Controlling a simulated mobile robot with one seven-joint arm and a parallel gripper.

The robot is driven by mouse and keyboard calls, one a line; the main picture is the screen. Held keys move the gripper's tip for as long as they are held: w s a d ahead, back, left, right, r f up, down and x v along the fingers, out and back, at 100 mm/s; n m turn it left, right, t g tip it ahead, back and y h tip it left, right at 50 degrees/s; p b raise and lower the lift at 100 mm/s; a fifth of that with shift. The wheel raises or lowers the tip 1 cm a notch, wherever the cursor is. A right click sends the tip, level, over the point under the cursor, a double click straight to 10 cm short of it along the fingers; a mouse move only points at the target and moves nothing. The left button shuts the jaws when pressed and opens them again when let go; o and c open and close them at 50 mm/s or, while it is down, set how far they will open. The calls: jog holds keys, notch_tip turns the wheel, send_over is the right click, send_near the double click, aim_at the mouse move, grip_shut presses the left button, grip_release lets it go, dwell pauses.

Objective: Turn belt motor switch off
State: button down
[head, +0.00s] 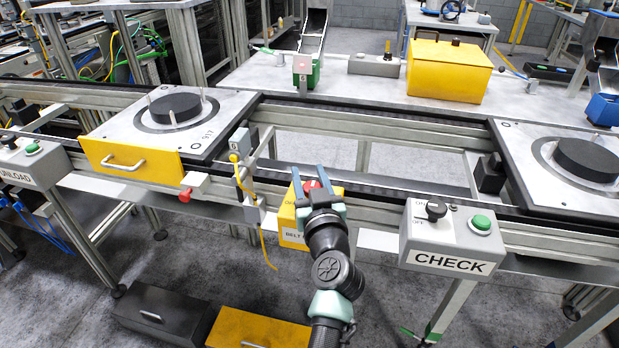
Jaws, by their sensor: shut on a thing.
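The belt motor switch is a red knob (312,186) on a yellow box (290,222) at the front rail of the conveyor, in the middle of the head view. The box's label starts with "BELT"; the rest is hidden behind my arm. My gripper (309,172) is at the box, its two blue-grey fingers on either side of the red knob and shut on it. Most of the knob and its on and off marks are hidden by the gripper, so I cannot tell which way it is turned.
A grey CHECK box (452,238) with a black knob and green button stands to the right. A grey UNLOAD box (30,162) is at the far left. A yellow cable (240,180) hangs just left of my gripper. Pallets with black discs sit on the conveyor at both sides.

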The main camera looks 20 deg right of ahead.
jog(key=shift+f+n+y+b, duration=0.4)
jog(key=shift+y+b, duration=0.3)
jog(key=shift+b, duration=0.45)
jog(key=n+y+b, duration=0.2)
jog(key=y+b, duration=0.1)
jog(key=b, duration=0.2)
jog(key=shift+a+f, duration=0.1)
jog(key=shift+a, duration=0.05)
jog(key=n+y+b, duration=0.1)
jog(key=y+b, duration=0.1)
jog(key=n+y+b, duration=0.1)
jog(key=b, duration=0.1)
jog(key=shift+a+y, duration=0.35)
jog(key=shift+y, duration=0.05)
jog(key=n+g+y+b, duration=0.2)
jog(key=y+b, duration=0.1)
jog(key=a+n+y+b, duration=0.1)
jog(key=shift+s+r+n+g+y, duration=0.2)
jog(key=shift+r+n+g+y, duration=0.2)
jog(key=shift+a+r, duration=0.1)
jog(key=shift+c, duration=1.9)
grip_release()
